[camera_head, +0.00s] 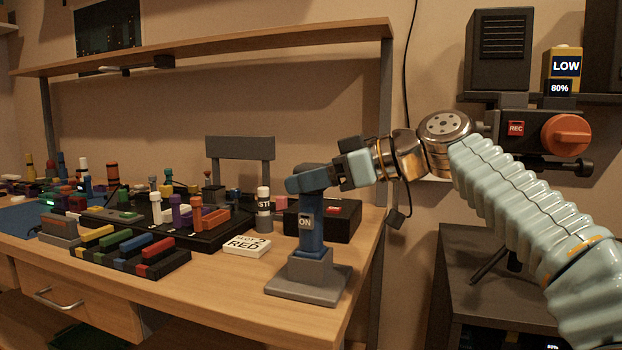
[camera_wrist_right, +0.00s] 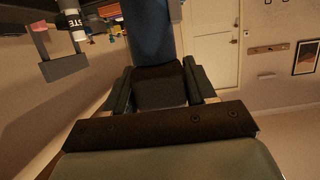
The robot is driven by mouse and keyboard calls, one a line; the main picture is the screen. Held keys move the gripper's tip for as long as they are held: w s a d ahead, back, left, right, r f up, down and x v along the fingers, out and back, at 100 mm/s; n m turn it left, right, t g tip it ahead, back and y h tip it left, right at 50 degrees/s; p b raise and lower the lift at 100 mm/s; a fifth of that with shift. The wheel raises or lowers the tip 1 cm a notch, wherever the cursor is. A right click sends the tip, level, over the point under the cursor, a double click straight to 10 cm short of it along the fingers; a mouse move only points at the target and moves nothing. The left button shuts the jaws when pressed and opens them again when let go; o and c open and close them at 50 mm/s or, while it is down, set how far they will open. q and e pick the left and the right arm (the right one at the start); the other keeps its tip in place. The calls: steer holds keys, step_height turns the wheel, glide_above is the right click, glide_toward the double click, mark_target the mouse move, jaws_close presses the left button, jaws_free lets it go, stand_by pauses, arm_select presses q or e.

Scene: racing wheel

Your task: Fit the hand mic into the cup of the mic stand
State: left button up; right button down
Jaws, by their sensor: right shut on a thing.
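The hand mic (camera_head: 312,235) is a blue upright body with an "ON" label and a dark top. The mic stand (camera_head: 308,284) is a grey square base with a block-like cup, near the table's front right corner. The mic's lower end meets the top of the cup; how deep it sits inside is hidden. My right gripper (camera_head: 306,183) reaches in from the right and is shut on the mic's upper part. In the right wrist view, the fingers (camera_wrist_right: 160,88) clasp a dark part, with the blue body (camera_wrist_right: 150,28) beyond. My left gripper is not in view.
A white "RED" card block (camera_head: 247,246) and a white-topped cylinder (camera_head: 264,210) stand left of the stand. A black box (camera_head: 335,222) is behind it. Racks of coloured parts (camera_head: 130,256) fill the table's left. A shelf post (camera_head: 385,110) rises close behind my wrist.

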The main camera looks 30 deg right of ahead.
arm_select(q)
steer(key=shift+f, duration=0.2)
arm_select(e)
steer(key=shift+f, duration=0.15)
steer(key=shift+c, duration=1.4)
jaws_free()
steer(key=shift+s+d+r, duration=0.3)
steer(key=shift+s+d, duration=0.15)
steer(key=shift+s, duration=0.05)
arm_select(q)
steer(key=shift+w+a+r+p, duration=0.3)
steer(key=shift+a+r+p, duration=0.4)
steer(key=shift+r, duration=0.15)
arm_select(e)
steer(key=v, duration=1.2)
steer(key=shift+s+d, duration=0.1)
